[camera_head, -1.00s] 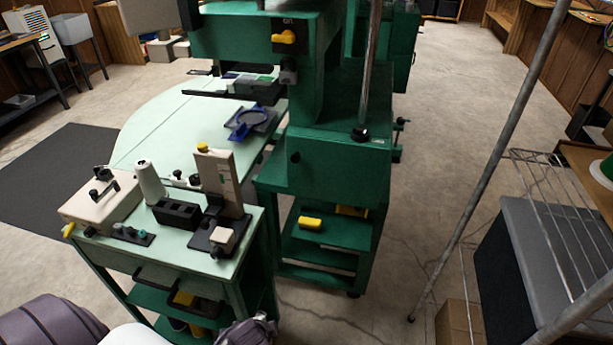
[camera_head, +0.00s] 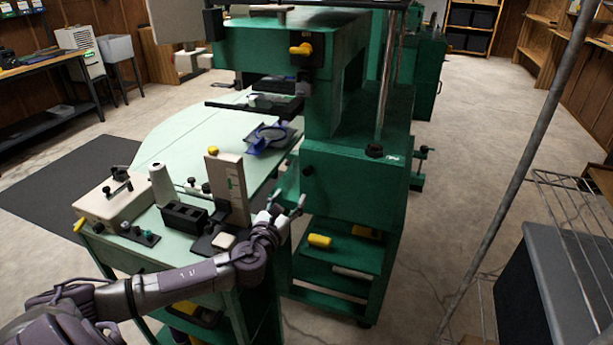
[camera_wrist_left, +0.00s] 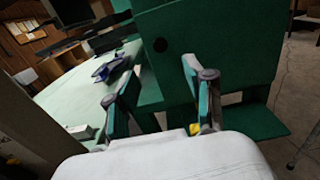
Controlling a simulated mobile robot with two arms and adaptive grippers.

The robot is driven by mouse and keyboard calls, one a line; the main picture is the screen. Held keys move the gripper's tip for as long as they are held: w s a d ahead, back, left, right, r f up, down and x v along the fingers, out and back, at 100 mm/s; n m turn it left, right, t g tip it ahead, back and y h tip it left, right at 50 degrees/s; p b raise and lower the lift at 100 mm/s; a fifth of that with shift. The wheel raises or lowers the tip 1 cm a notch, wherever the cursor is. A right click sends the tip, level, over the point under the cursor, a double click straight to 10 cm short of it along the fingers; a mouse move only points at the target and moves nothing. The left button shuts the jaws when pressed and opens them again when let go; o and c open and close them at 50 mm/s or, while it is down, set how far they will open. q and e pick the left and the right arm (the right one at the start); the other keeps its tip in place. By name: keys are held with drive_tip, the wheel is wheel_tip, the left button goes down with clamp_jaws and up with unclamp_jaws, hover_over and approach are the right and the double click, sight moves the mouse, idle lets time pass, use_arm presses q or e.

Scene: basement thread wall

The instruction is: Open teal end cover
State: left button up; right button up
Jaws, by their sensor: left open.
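The teal end cover (camera_head: 350,185) is the flat, dark green-teal end face of the tall machine, with a black round knob (camera_head: 307,170) near its left edge. It looks closed. In the left wrist view the end cover (camera_wrist_left: 220,45) fills the upper middle, and its black knob (camera_wrist_left: 161,45) lies ahead, between and beyond the fingers. My left gripper (camera_head: 288,198) is open and empty, just below and left of the knob, apart from it. In the left wrist view its two fingers (camera_wrist_left: 155,82) are spread wide. My right gripper is not in view.
A pale green side table (camera_head: 150,240) with a beige box, a thread cone and an upright block stands left, under my left arm. A blue hoop (camera_head: 268,137) lies on the rounded table behind. A wire rack (camera_head: 570,230) stands right. Floor right of the machine is clear.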

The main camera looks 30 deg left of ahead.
sight(306, 173)
use_arm(q)
drive_tip(key=x, duration=1.2)
drive_tip(key=shift+w+f, duration=0.1)
clamp_jaws()
